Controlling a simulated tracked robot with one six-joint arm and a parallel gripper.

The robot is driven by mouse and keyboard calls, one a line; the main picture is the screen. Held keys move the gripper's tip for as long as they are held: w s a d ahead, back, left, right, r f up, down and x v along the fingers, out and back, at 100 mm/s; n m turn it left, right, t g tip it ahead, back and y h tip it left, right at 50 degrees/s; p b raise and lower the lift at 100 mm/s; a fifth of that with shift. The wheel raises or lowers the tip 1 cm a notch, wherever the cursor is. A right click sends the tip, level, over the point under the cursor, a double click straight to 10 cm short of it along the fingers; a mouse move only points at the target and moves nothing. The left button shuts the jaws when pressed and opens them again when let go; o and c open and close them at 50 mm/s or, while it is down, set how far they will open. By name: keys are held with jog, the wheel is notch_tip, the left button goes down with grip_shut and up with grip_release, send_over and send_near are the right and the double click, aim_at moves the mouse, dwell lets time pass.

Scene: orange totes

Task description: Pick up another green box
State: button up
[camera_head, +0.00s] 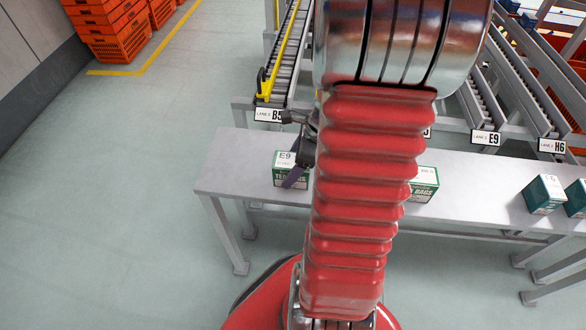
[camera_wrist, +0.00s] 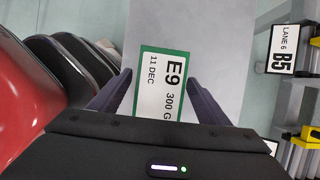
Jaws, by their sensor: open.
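A green box (camera_head: 285,172) with a white top label reading E9 stands on the left part of the grey table. In the wrist view its label (camera_wrist: 160,90) lies between the two fingers of my gripper (camera_wrist: 156,88), with green edges showing. My gripper (camera_head: 296,172) is open around or just above this box; the exact height is hard to tell. Another green box (camera_head: 424,183) stands to the right, partly behind my red arm. Two more dark green boxes (camera_head: 543,194) (camera_head: 576,198) stand near the table's right end.
The grey table (camera_head: 470,206) has bare room between the boxes. Behind it are roller lanes with signs B5 (camera_head: 268,115), E9 (camera_head: 486,138) and H6 (camera_head: 552,146). Orange totes (camera_head: 112,30) are stacked at the far left. The left floor is clear.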

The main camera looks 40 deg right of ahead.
jog(key=c, duration=1.2)
jog(key=shift+r, duration=0.15)
jog(key=shift+c, duration=0.2)
notch_tip(320, 180, up, 10)
jog(key=shift+f, duration=0.1)
dwell(0.4)
